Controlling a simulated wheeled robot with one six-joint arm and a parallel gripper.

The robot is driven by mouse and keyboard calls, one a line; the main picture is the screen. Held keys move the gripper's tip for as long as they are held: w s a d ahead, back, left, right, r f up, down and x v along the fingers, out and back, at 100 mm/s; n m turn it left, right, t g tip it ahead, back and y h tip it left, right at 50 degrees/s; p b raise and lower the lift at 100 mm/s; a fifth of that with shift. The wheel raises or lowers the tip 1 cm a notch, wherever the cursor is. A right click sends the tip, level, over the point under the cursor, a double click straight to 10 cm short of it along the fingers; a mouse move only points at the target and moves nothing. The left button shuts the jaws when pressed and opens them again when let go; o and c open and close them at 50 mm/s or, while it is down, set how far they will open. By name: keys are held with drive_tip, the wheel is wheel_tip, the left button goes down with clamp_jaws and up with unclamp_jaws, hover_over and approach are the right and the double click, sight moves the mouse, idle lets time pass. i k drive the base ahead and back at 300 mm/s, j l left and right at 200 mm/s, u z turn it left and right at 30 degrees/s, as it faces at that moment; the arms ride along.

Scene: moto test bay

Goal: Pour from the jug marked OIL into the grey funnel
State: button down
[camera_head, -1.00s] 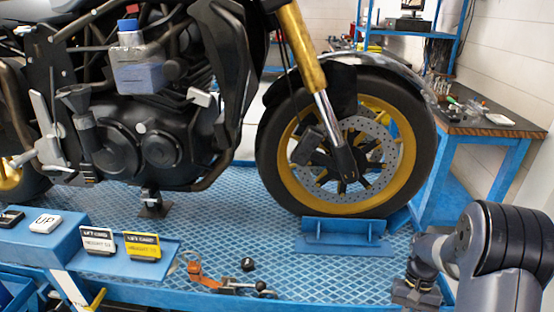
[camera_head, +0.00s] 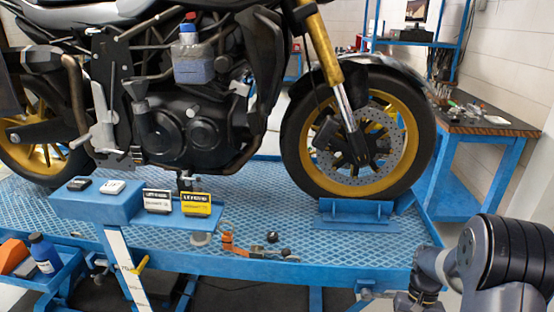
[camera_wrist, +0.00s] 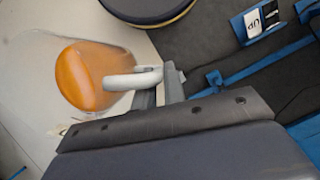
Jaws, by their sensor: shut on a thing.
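A clear jug with orange liquid (camera_wrist: 85,75) is in the wrist view, its pale handle (camera_wrist: 133,79) reaching toward my gripper. My gripper (camera_wrist: 170,85) is shut on this handle. No OIL marking is readable on the jug. In the head view my arm is at the lower right, and the jug is not visible there. A dark grey funnel (camera_head: 139,92) stands upright against the motorcycle's engine, left of centre in the head view, well away from my arm.
The motorcycle (camera_head: 205,125) stands on a blue lift platform (camera_head: 270,178). Label cards and buttons sit on a blue ledge (camera_head: 95,207) in front. A blue tray (camera_head: 70,270) with a blue bottle (camera_head: 45,253) is at lower left. A workbench (camera_head: 480,122) stands at right.

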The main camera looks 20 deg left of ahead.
sight(137, 87)
drive_tip(key=k+u, duration=0.1)
drive_tip(key=u, duration=1.25)
drive_tip(key=l+u, duration=0.15)
drive_tip(key=u, duration=0.2)
drive_tip(key=l+u, duration=0.1)
drive_tip(key=u, duration=0.3)
